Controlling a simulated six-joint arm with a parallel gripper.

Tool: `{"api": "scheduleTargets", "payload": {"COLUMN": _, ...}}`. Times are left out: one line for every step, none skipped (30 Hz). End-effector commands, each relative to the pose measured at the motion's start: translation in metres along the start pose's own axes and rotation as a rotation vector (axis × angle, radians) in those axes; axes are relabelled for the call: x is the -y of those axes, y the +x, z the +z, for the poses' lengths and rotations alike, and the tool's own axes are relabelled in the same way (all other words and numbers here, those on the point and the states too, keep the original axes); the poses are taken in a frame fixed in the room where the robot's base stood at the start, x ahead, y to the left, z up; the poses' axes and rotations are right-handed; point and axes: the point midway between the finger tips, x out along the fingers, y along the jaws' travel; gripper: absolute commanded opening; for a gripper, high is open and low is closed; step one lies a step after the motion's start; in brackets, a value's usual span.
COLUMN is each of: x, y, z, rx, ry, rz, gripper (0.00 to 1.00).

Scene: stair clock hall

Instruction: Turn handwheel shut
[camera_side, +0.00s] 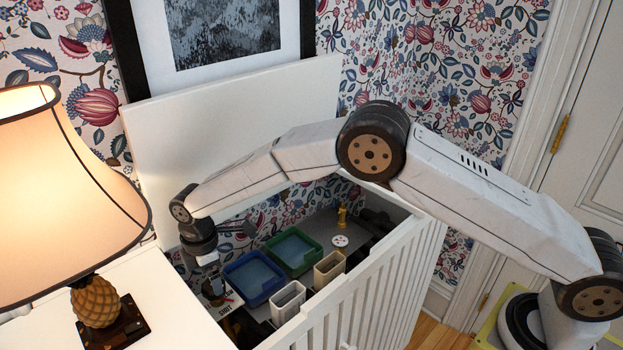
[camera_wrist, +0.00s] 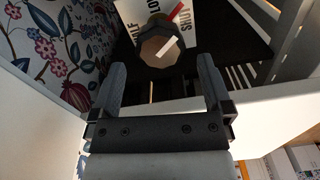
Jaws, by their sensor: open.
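The handwheel (camera_wrist: 155,50) shows in the wrist view as a brown many-sided knob with a dark rim. A white mark on its face slants to the upper right. Behind it is a white card (camera_wrist: 193,42) with black lettering, including SHUT, and a red bar (camera_wrist: 175,12). My gripper (camera_wrist: 162,84) is open, its two fingers apart below the knob in the picture, with nothing seen between the tips. In the side view my gripper (camera_side: 212,287) hangs down at the left end of the white cabinet, beside the card (camera_side: 229,302); I cannot make out the handwheel there.
Inside the slatted white cabinet (camera_side: 385,270) are a blue tray (camera_side: 253,278), a green tray (camera_side: 293,251), two cream bins (camera_side: 288,301) (camera_side: 329,268), a round white disc (camera_side: 340,241) and a small yellow figure (camera_side: 342,217). A lit lamp (camera_side: 70,190) stands at the left. The raised lid (camera_side: 240,120) is behind.

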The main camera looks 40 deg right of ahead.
Motion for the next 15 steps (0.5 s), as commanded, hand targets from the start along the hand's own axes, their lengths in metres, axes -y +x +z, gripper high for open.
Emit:
{"api": "scheduleTargets", "payload": {"x": 0.0, "y": 0.007, "z": 0.0, "rx": 0.001, "ry": 0.0, "rz": -0.002, "gripper": 1.0}}
{"api": "scheduleTargets", "payload": {"x": 0.001, "y": 0.011, "z": 0.0, "rx": 0.002, "ry": 0.0, "rz": -0.002, "gripper": 1.0}}
{"api": "scheduleTargets", "payload": {"x": 0.0, "y": 0.016, "z": 0.0, "rx": 0.001, "ry": 0.0, "rz": -0.002, "gripper": 1.0}}
{"api": "scheduleTargets", "payload": {"x": 0.0, "y": 0.019, "z": 0.0, "rx": 0.001, "ry": 0.0, "rz": -0.001, "gripper": 1.0}}
{"api": "scheduleTargets", "payload": {"x": 0.0, "y": 0.022, "z": 0.0, "rx": 0.001, "ry": 0.0, "rz": -0.001, "gripper": 1.0}}
{"api": "scheduleTargets", "payload": {"x": 0.0, "y": 0.025, "z": 0.0, "rx": 0.001, "ry": 0.0, "rz": -0.001, "gripper": 1.0}}
{"api": "scheduleTargets", "payload": {"x": 0.0, "y": 0.028, "z": 0.0, "rx": 0.001, "ry": 0.0, "rz": -0.001, "gripper": 1.0}}
{"api": "scheduleTargets", "payload": {"x": 0.0, "y": 0.03, "z": 0.0, "rx": 0.001, "ry": 0.0, "rz": -0.001, "gripper": 1.0}}
{"api": "scheduleTargets", "payload": {"x": 0.0, "y": 0.032, "z": 0.0, "rx": 0.0, "ry": 0.0, "rz": 0.0, "gripper": 1.0}}
{"api": "scheduleTargets", "payload": {"x": 0.0, "y": 0.033, "z": 0.0, "rx": 0.0, "ry": 0.0, "rz": 0.0, "gripper": 1.0}}
{"api": "scheduleTargets", "payload": {"x": 0.0, "y": 0.034, "z": 0.0, "rx": 0.0, "ry": 0.0, "rz": 0.0, "gripper": 1.0}}
{"api": "scheduleTargets", "payload": {"x": 0.0, "y": 0.035, "z": 0.0, "rx": 0.0, "ry": 0.0, "rz": 0.001, "gripper": 1.0}}
{"api": "scheduleTargets", "payload": {"x": 0.0, "y": 0.036, "z": 0.0, "rx": -0.001, "ry": 0.0, "rz": 0.001, "gripper": 1.0}}
{"api": "scheduleTargets", "payload": {"x": 0.0, "y": 0.036, "z": 0.0, "rx": -0.001, "ry": 0.0, "rz": 0.001, "gripper": 1.0}}
{"api": "scheduleTargets", "payload": {"x": 0.0, "y": 0.037, "z": 0.0, "rx": -0.001, "ry": 0.0, "rz": 0.001, "gripper": 1.0}}
